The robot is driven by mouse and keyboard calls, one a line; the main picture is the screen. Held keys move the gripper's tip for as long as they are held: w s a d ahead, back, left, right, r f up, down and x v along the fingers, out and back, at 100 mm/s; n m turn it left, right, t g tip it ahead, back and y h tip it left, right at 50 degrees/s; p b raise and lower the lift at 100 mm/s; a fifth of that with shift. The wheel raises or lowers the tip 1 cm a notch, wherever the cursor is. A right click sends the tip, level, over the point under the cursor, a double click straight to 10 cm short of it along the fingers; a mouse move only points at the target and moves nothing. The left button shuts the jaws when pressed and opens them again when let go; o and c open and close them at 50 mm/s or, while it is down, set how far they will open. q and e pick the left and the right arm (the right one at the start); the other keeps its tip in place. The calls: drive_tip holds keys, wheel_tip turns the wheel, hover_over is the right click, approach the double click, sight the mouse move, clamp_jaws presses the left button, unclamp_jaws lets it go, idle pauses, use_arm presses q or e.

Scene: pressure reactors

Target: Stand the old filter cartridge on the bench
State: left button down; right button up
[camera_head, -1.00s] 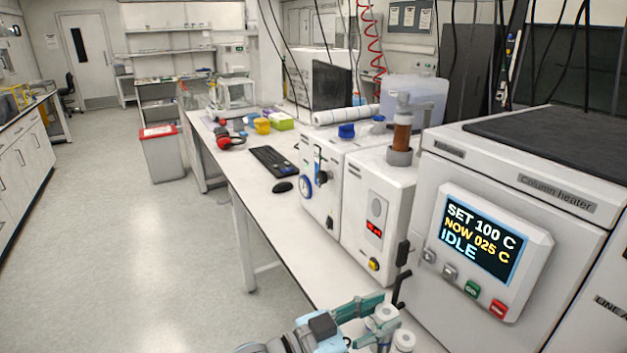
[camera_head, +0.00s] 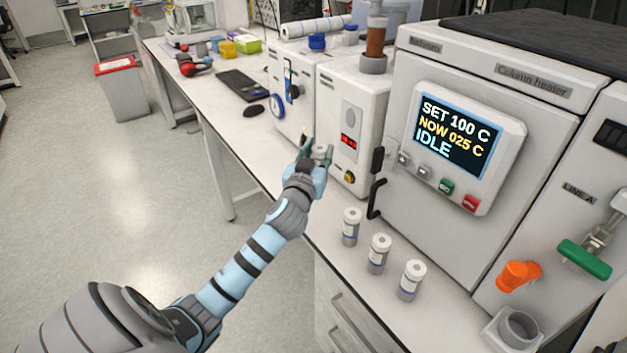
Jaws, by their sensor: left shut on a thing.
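My left gripper (camera_head: 315,154) is shut on a pale cylindrical thing, which looks like the old filter cartridge (camera_head: 321,150). It is near the bench's front edge, in front of the white unit with the red display. Only the top of the held thing shows; the fingers hide the rest, so I cannot tell if it touches the bench (camera_head: 330,235). Three similar white cartridges with labels stand upright in a slanting row on the bench: one (camera_head: 351,227), a middle one (camera_head: 378,254) and one nearest me (camera_head: 412,281). My right gripper is not in view.
The column heater (camera_head: 465,140) stands behind the row, its screen reading IDLE. A black handle (camera_head: 376,190) juts out beside it. An orange valve knob (camera_head: 518,275), a green handle (camera_head: 584,259) and a grey cup-like holder (camera_head: 517,328) are at the right.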

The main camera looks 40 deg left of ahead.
use_arm(q)
wheel_tip(320, 180, down, 10)
drive_tip(key=b, duration=0.3)
drive_tip(key=shift+r, duration=0.15)
drive_tip(key=c, duration=1.2)
unclamp_jaws()
drive_tip(key=shift+o, duration=0.2)
drive_tip(key=shift+s, duration=0.1)
drive_tip(key=v, duration=1.2)
